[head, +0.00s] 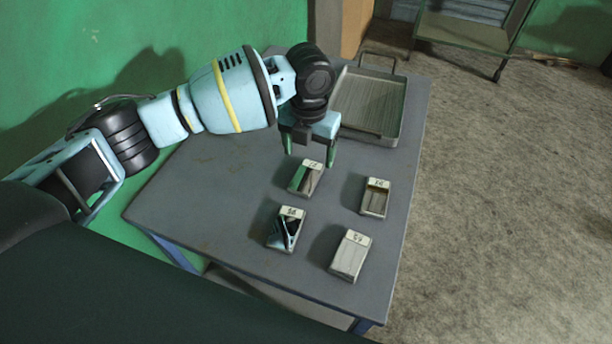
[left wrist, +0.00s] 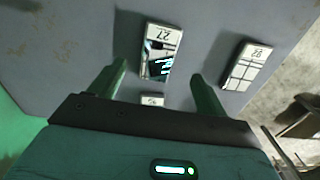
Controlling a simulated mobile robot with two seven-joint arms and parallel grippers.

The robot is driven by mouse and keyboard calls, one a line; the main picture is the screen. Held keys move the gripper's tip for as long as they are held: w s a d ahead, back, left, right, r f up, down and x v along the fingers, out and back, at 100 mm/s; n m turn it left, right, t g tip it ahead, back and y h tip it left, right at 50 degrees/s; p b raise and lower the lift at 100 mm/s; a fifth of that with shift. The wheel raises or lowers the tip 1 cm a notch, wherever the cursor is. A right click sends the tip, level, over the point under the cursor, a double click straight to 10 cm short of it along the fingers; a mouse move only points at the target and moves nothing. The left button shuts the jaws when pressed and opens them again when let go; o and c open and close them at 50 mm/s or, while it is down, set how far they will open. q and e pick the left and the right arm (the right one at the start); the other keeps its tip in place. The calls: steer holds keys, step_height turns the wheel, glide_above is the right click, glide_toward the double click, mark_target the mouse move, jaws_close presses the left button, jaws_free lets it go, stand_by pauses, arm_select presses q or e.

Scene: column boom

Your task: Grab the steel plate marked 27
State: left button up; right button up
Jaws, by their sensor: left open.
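The steel plate marked 27 (left wrist: 160,63) is a small mirror-like plate with a white label along its far edge. It lies on the grey table. In the left wrist view it shows between and beyond my fingertips. In the head view it appears to be the plate (head: 308,180) just below my gripper, with green and brown reflections. My left gripper (head: 311,158) is open and empty, pointing down above it. Its two green fingers also show in the left wrist view (left wrist: 160,74), apart from the plate. My right gripper is not in view.
Another reflective plate (head: 285,232) and a pale matte plate (head: 349,258) lie nearer. A metal tray (head: 368,102) stands behind. The green wall borders the left; the table's right edge is open.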

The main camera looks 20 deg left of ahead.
mark_target(307, 176)
arm_select(q)
steer(key=shift+s+a+f, duration=0.1)
steer(key=shift+s+f, duration=0.05)
steer(key=shift+f, duration=1.5)
steer(key=shift+s+f, duration=0.15)
steer(key=shift+f, duration=1.5)
steer(key=shift+r, duration=0.1)
steer(key=c, duration=1.5)
steer(key=shift+w+r, duration=0.1)
steer(key=shift+r, duration=0.5)
steer(key=shift+s+d+r, duration=0.15)
steer(key=shift+d+r, duration=0.05)
steer(key=shift+r, duration=0.45)
steer(key=shift+s+d+r, duration=0.1)
steer(key=shift+d+r, duration=0.1)
steer(key=shift+r, duration=0.4)
steer(key=s+d, duration=0.2)
steer(key=d, duration=0.2)
steer(key=s+d+r, duration=0.1)
steer(key=s+d, duration=0.2)
steer(key=d, duration=0.1)
steer(key=s+d, duration=0.3)
steer(key=d, duration=0.2)
steer(key=shift+r, duration=0.15)
